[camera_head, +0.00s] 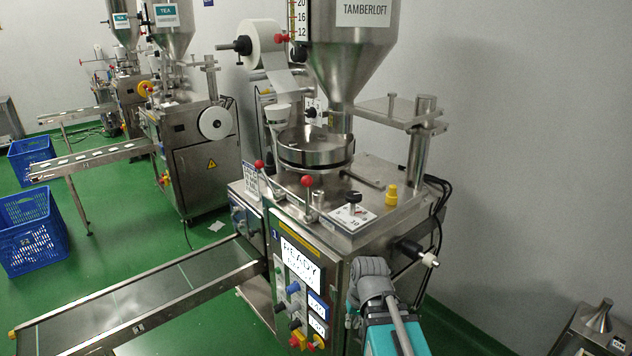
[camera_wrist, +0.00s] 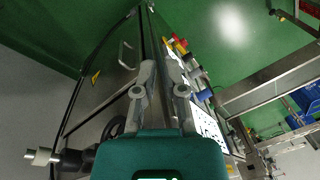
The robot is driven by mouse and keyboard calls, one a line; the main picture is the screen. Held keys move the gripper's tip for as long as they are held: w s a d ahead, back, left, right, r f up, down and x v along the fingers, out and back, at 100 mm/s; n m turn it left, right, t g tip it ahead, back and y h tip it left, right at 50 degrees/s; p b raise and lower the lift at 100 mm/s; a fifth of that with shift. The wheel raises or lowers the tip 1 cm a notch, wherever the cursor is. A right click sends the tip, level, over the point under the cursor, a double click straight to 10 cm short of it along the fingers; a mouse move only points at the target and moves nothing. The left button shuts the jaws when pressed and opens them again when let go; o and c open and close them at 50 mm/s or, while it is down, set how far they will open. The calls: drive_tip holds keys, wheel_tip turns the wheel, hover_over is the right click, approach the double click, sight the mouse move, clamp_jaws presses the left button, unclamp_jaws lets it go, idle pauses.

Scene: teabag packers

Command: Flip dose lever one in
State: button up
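The nearest packing machine (camera_head: 400,215) has a small blue tag with a 1 on its front. Two upright levers with red balls, the front one (camera_head: 307,181) and the rear one (camera_head: 260,164), stand along its top edge. I cannot read which is dose lever one. A black knob (camera_head: 354,197) sits on a marked plate to their right. My gripper (camera_head: 370,268) is in front of the machine's right side, below the top deck and apart from the red levers. In the wrist view my gripper (camera_wrist: 159,66) shows a narrow gap between its fingers, with nothing held.
A side handle with a white end (camera_head: 428,259) sticks out at right; it also shows in the wrist view (camera_wrist: 42,156). A conveyor (camera_head: 150,300) runs left. The front panel carries a READY screen (camera_head: 300,262) and several knobs. Blue crates (camera_head: 32,230) stand on the green floor.

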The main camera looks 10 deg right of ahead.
sight(312, 180)
drive_tip(key=w+r+y+p, duration=0.1)
drive_tip(key=r, duration=0.1)
drive_tip(key=w+a+r+m+t+y+p, duration=0.1)
drive_tip(key=w+r, duration=0.1)
drive_tip(key=w+r+y+p, duration=0.1)
drive_tip(key=w+r, duration=0.1)
drive_tip(key=shift+w+a+r+m+t+p, duration=0.1)
drive_tip(key=shift+a+m+t+p, duration=0.2)
drive_tip(key=shift+a+t, duration=0.1)
clamp_jaws()
drive_tip(key=w+d+r+m+t+y+p, duration=0.1)
drive_tip(key=w+r+m+t+y+p, duration=0.1)
drive_tip(key=r, duration=0.5)
drive_tip(key=w+d+r+m+t+y+p, duration=0.2)
drive_tip(key=w+r+m+t+p, duration=0.1)
drive_tip(key=w+r, duration=0.4)
drive_tip(key=w+d+r+m+t+y+p, duration=0.2)
drive_tip(key=w+r+t+p, duration=0.1)
drive_tip(key=r, duration=0.5)
drive_tip(key=shift+w+d+r+t+y+p, duration=0.15)
drive_tip(key=shift+w+r+t+y+p, duration=0.2)
drive_tip(key=shift+w+p, duration=0.45)
drive_tip(key=shift+f, duration=0.1)
drive_tip(key=b+x, duration=0.2)
drive_tip(key=x, duration=1.2)
drive_tip(key=shift+b, duration=0.35)
drive_tip(key=shift+d, duration=0.1)
drive_tip(key=shift+w+p, duration=0.25)
drive_tip(key=shift+p, duration=0.2)
